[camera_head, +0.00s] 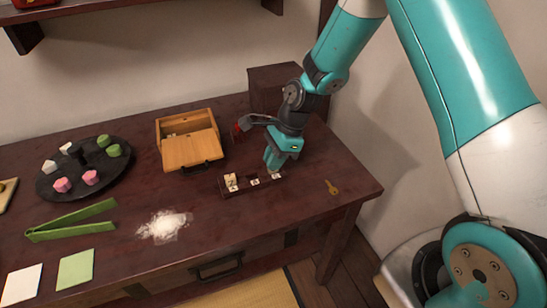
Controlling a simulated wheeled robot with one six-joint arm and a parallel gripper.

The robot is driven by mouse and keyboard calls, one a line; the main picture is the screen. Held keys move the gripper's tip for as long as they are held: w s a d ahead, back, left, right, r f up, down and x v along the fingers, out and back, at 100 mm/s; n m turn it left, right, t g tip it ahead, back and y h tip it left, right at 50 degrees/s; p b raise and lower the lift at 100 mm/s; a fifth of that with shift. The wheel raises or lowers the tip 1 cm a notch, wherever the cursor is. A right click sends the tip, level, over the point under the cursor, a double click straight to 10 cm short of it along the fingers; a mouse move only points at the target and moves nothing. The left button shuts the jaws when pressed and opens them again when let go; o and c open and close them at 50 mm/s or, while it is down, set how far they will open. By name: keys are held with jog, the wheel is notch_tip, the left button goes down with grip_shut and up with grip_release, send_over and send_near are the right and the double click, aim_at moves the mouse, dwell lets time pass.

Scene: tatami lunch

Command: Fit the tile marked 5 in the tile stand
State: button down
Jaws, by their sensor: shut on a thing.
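The tile stand (243,190) is a dark, low, narrow rack near the table's front edge, right of centre. Pale tiles (231,182) stand at its left end, and a small white marked piece shows near its middle (255,182). My gripper (273,169) points down at the stand's right end. It is shut on a small pale tile (277,176), mostly hidden by the fingers. I cannot read its mark, nor tell whether it is seated in the stand or just above it.
A dark cabinet (272,88) is at the back. A brass key (331,187) lies to the right. White powder (165,226), green tongs (70,220) and a round black tray (84,191) of sweets are left.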

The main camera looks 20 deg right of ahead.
jog(key=shift+f, duration=0.45)
jog(key=c, duration=1.1)
grip_release()
jog(key=p+v, duration=0.1)
jog(key=v, duration=1.6)
jog(key=shift+d+r, duration=0.1)
jog(key=shift+r, duration=0.05)
